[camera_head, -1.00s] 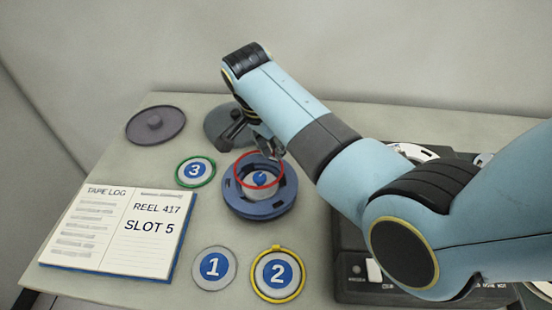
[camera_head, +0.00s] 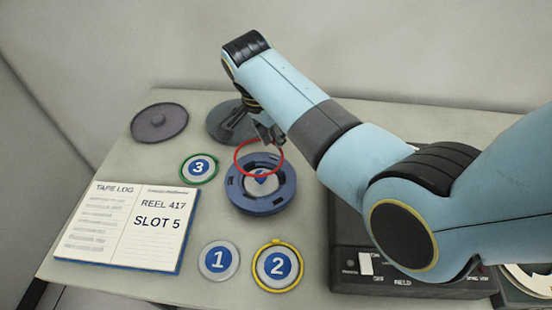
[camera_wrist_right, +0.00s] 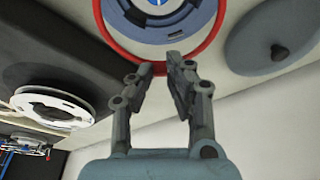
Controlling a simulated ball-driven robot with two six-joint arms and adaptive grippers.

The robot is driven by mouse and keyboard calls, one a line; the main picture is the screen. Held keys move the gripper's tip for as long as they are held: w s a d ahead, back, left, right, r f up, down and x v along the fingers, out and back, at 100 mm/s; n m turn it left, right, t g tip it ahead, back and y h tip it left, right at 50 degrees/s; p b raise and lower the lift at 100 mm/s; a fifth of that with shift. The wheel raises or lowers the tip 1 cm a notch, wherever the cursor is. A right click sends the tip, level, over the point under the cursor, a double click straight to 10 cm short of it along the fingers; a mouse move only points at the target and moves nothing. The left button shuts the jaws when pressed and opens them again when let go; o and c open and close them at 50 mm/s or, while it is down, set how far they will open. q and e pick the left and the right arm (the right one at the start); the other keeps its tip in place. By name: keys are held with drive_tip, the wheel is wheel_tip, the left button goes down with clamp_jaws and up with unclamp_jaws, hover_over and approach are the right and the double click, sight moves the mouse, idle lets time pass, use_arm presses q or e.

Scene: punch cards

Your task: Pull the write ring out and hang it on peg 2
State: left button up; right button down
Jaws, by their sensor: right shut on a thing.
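The red write ring (camera_head: 238,168) shows in the head view above the blue reel (camera_head: 284,196), apart from it as far as I can see. My right gripper (camera_head: 268,138) is shut on the ring's far edge. In the right wrist view the ring (camera_wrist_right: 106,40) passes between the fingertips of my right gripper (camera_wrist_right: 160,68), with the blue reel (camera_wrist_right: 165,32) behind it. Peg 2 (camera_head: 277,265), a disc with a blue 2 and a yellow ring round it, is at the front of the table. My left gripper is not in view.
Peg 1 (camera_head: 219,261) is left of peg 2. Peg 3 (camera_head: 199,168), with a green ring, is left of the reel. An open tape log (camera_head: 128,226) lies at left. Grey lids (camera_head: 159,123) are at the back. A dark tape machine (camera_head: 350,255) stands at right.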

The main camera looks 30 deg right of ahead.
wheel_tip(320, 180, up, 6)
drive_tip(key=p, duration=0.3)
drive_tip(key=shift+f, duration=0.2)
drive_tip(key=shift+s, duration=0.1)
